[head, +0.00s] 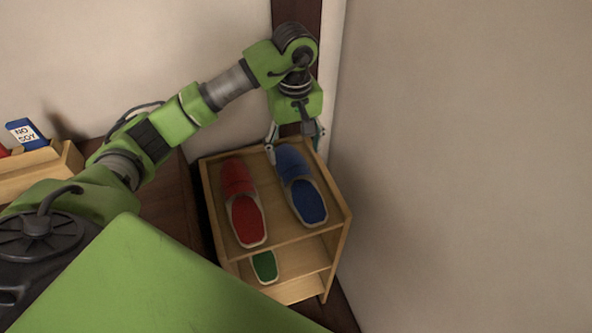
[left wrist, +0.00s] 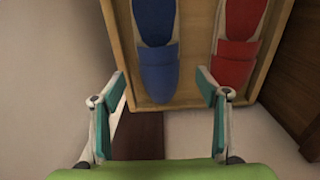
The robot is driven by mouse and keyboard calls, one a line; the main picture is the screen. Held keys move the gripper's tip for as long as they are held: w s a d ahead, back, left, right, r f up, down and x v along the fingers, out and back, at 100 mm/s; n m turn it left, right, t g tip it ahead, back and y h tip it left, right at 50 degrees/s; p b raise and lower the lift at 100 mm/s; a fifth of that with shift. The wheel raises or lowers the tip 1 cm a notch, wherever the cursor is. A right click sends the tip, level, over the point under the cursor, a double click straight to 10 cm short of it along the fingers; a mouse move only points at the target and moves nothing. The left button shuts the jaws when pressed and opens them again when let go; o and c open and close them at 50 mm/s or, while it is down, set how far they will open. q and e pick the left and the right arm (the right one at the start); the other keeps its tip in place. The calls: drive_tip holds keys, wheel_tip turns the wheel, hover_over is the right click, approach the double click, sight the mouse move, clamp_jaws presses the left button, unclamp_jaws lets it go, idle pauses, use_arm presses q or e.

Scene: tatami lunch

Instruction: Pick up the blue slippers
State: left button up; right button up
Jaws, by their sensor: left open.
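A blue slipper (head: 303,188) lies on the right side of the top shelf of a small wooden rack (head: 274,237), its toe toward the wall. In the left wrist view the blue slipper (left wrist: 158,70) points its toe down toward my gripper. Only one blue slipper can be made out. My left gripper (head: 295,147) is at the toe end of the blue slipper. In the left wrist view my left gripper (left wrist: 163,92) is open and empty, its fingers on either side of the toe, apart from it. My right gripper is not in view.
A red slipper (head: 241,200) lies left of the blue one on the same shelf. A green slipper (head: 265,266) is on the lower shelf. A wall (head: 450,160) stands close on the right. A wooden box (head: 40,168) with a "NO SOY" card (head: 25,133) is at far left.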

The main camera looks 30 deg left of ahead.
sight(296, 165)
use_arm(q)
wheel_tip(296, 165, down, 3)
drive_tip(key=shift+r, duration=0.1)
drive_tip(key=shift+w+a+f, duration=0.1)
drive_tip(key=shift+f, duration=0.35)
drive_tip(key=shift+f+p, duration=0.45)
drive_tip(key=shift+f, duration=0.05)
wheel_tip(296, 165, down, 4)
drive_tip(key=shift+w+r+p, duration=0.1)
drive_tip(key=shift+r+p, duration=0.05)
drive_tip(key=shift+p, duration=0.35)
drive_tip(key=shift+f, duration=0.35)
drive_tip(key=c, duration=0.8)
drive_tip(key=shift+c, duration=0.9)
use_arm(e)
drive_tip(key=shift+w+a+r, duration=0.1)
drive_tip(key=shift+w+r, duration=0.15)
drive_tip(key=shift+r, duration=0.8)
